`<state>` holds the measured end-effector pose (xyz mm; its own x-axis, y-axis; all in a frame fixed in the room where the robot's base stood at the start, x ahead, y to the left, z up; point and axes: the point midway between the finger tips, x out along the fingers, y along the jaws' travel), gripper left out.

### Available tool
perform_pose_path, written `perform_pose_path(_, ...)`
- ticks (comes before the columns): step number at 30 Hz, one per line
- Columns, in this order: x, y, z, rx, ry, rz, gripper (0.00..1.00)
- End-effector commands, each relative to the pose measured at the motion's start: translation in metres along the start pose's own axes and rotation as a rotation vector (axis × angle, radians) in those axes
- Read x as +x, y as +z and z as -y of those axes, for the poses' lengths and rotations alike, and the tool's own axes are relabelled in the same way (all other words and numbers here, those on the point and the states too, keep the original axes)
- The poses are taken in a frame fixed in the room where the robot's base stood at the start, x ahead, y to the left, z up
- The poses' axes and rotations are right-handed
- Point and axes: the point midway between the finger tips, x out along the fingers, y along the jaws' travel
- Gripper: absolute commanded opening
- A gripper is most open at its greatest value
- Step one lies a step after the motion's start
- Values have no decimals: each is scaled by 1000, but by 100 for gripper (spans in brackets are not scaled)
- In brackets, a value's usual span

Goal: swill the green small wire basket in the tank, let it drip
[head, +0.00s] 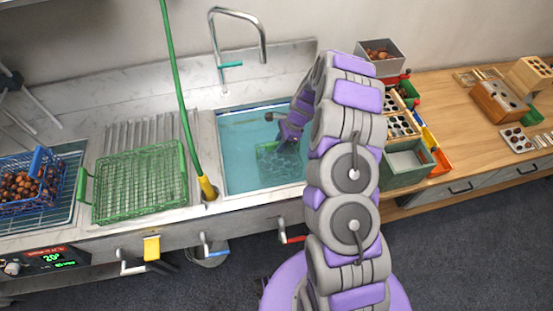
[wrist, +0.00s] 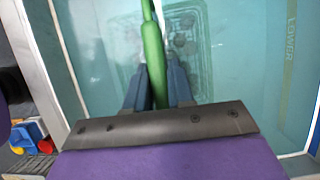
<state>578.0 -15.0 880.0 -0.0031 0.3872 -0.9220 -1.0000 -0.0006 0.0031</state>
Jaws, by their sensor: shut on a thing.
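My gripper (head: 287,142) reaches down into the water tank (head: 238,190) set in the counter. In the wrist view its fingers (wrist: 155,88) are shut on the upright green handle (wrist: 153,50) of the small wire basket. The green small wire basket (head: 268,150) is in the tank's right half, seemingly under the blue-green water. Its mesh shows faintly below the water in the wrist view (wrist: 195,45), with a few round darker shapes in it. My arm hides part of the tank's right side.
A large empty green wire basket (head: 140,183) lies on the ribbed drainboard left of the tank. A blue basket (head: 30,180) of chestnuts stands farther left. A tap (head: 230,64) rises behind the tank and a green hose (head: 177,85) hangs at its left edge.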

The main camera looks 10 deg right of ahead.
Motion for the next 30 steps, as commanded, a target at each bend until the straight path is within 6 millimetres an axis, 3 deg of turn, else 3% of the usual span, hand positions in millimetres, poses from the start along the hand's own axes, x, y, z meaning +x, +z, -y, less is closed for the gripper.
perform_pose_path(12,2,6,0,1,-1,0,0)
perform_pose_path(30,-6,-12,1,0,-3,-1,0)
